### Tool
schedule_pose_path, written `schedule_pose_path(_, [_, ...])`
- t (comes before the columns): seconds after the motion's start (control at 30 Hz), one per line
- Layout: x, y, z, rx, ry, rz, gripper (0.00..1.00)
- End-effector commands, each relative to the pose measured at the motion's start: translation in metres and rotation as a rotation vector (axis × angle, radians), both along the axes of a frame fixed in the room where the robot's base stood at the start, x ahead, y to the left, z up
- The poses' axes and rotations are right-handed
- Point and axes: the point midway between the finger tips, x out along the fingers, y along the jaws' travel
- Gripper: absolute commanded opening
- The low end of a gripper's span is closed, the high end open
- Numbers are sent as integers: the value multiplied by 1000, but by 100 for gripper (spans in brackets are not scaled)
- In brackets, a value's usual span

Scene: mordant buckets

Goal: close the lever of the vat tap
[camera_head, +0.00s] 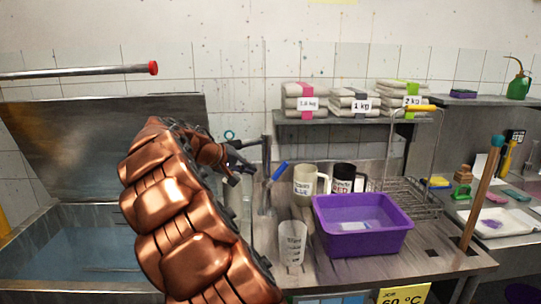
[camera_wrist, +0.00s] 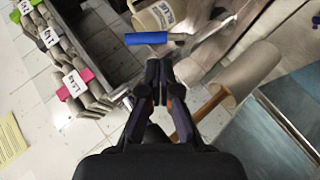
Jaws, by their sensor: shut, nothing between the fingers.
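The lever of the vat tap has a blue grip (camera_head: 279,171), which slants up to the right beside a dark upright pipe (camera_head: 266,150) near the vat's right side. In the wrist view the blue grip (camera_wrist: 146,39) lies crosswise just beyond my fingertips. My gripper (camera_head: 246,168) is left of the lever in the head view, with a small gap visible. In the wrist view my gripper (camera_wrist: 158,80) has its fingers together with nothing between them. I cannot tell whether it touches the lever. My copper-coloured arm hides part of the vat and the tap's lower area.
The open vat (camera_head: 60,250) holds water at left. A purple tub (camera_head: 362,226), two mugs, including a cream one (camera_head: 305,183), and a measuring beaker (camera_head: 292,243) crowd the bench right of the lever. A pale cylinder (camera_wrist: 245,75) stands close to my gripper. Labelled bundles (camera_head: 305,98) sit on the shelf.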

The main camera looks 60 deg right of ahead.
Motion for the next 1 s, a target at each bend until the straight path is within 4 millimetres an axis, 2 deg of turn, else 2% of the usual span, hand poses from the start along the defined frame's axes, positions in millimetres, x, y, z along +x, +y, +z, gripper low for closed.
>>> schedule_pose_path(0.03, [4,-10,9,-18,1,-1,0])
schedule_pose_path(0.1, [9,-19,14,-37,0,1,0])
schedule_pose_path(0.27, [14,-29,17,-58,0,5,0])
schedule_pose_path(0.47, [9,-48,7,-58,0,3,0])
schedule_pose_path(0.8, [-2,-94,-21,-54,3,1,0])
schedule_pose_path(1.0, [-4,-108,-29,-57,-2,3,0])
